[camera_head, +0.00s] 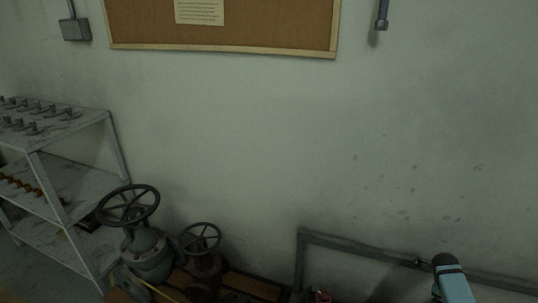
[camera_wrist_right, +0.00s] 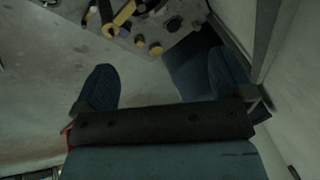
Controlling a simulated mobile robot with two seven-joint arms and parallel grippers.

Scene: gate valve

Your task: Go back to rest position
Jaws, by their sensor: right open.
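My right gripper (camera_wrist_right: 162,66) is open in the right wrist view. Its two dark blue fingers stand wide apart with nothing held between them. A light-blue and black part of my right arm (camera_head: 452,281) shows at the lower right of the head view; the gripper itself is not visible there. My left gripper is in neither view. A large gate valve with a dark handwheel (camera_head: 128,205) stands at the lower left of the head view. A smaller valve with a handwheel (camera_head: 200,238) stands to its right. My right gripper is clear of both valves.
A metal shelf (camera_head: 85,180) with several small fittings stands at the left. A grey rail (camera_head: 345,243) runs along the wall near my right arm. A cork board (camera_head: 250,28) hangs above. Yellow and dark items (camera_wrist_right: 145,25) lie on a surface beyond the fingers.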

